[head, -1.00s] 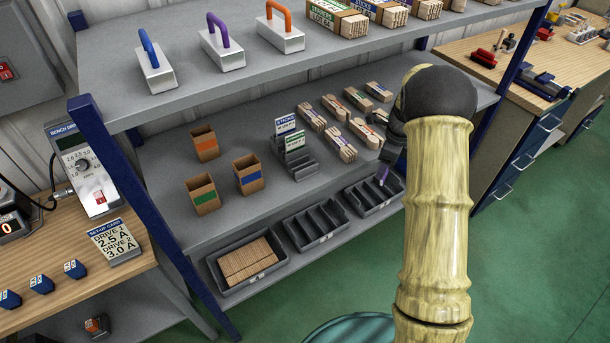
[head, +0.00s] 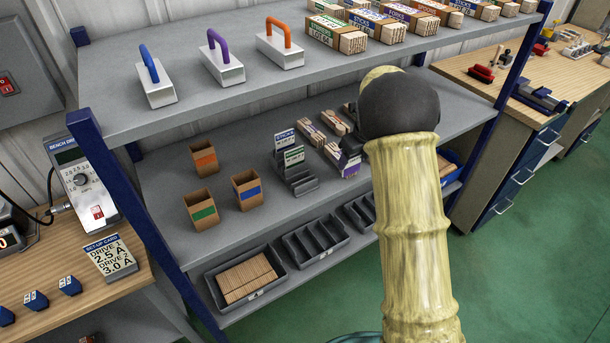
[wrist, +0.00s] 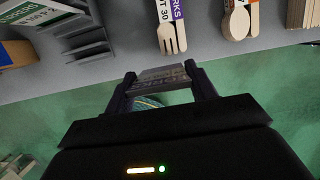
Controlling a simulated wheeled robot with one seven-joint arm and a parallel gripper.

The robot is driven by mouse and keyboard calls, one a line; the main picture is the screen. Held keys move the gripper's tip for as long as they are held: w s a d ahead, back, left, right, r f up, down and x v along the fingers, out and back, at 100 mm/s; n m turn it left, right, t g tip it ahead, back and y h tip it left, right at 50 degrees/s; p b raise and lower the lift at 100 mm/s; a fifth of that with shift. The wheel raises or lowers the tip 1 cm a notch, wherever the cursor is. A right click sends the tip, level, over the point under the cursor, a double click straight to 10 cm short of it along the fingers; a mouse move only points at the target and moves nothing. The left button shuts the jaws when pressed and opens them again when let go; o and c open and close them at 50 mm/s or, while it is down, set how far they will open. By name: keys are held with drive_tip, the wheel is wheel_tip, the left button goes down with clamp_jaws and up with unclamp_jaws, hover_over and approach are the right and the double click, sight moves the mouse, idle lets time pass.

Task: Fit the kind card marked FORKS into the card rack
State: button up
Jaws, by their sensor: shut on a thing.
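My gripper (wrist: 162,84) is shut on a card (wrist: 165,76), which spans between the two fingers in the wrist view. Its lettering is dim and hard to read there. In the head view the held card (head: 349,169) shows white and purple, below my dark wrist, right of the rack. The grey card rack (head: 304,186) stands on the middle shelf, and part of it shows at upper left in the wrist view (wrist: 88,48). A STICKS card (head: 285,138) stands at its back and a green-marked card (head: 293,156) in front of that. The front slots look empty.
Bundles of wooden sticks (head: 312,137) lie behind and right of the rack. A fork bundle (wrist: 171,30) and a spoon bundle (wrist: 238,20) lie near the shelf edge. Cardboard boxes (head: 247,190) stand left. The upper shelf (head: 240,95) overhangs. Dark trays (head: 318,248) sit below.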

drive_tip(key=p, duration=0.2)
hover_over(303, 180)
drive_tip(key=d, duration=0.2)
drive_tip(key=shift+s, duration=0.25)
drive_tip(key=shift+a, duration=0.25)
drive_tip(key=shift+s+a, duration=0.15)
drive_tip(key=shift+a, duration=0.35)
wheel_tip(303, 180, down, 4)
drive_tip(key=shift+d+r+p, duration=0.1)
drive_tip(key=shift+r+p, duration=0.1)
drive_tip(key=shift+p, duration=0.2)
drive_tip(key=o, duration=1.1)
drive_tip(key=shift+c, duration=0.2)
